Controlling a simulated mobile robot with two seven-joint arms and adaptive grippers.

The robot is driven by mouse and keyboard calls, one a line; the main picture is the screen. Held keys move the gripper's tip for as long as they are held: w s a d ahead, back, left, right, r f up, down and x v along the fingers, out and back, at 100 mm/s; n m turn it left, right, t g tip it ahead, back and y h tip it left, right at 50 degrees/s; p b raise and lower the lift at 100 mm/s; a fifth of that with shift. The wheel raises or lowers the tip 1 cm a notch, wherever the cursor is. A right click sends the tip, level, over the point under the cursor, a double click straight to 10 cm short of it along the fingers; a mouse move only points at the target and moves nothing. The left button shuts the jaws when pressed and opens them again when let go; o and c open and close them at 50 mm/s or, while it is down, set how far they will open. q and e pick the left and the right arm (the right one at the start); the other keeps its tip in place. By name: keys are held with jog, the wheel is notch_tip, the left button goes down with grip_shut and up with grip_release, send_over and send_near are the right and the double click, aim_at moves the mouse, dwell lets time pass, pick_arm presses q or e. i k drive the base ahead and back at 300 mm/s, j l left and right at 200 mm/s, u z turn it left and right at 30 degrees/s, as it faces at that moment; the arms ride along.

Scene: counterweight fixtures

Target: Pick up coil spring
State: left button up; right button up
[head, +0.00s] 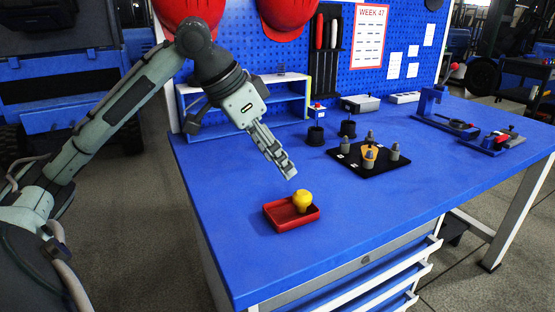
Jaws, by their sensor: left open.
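No object in the head view shows clearly as a coil spring. A rounded yellow piece (302,199) sits at the right side of a small red tray (284,226) near the front left of the blue table. My left gripper (289,172) points down and to the right, above and behind the tray, apart from the yellow piece. It is open and nothing shows between its fingers. My right gripper is out of the picture.
A black plate (378,170) with several grey pegs and an orange-yellow piece lies right of the tray. Blue fixtures (447,126) stand at the far right. A blue shelf (291,107) is behind my gripper. The front right tabletop (400,205) is clear.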

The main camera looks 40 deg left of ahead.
aim_at(279, 71)
jog(key=u, duration=1.25)
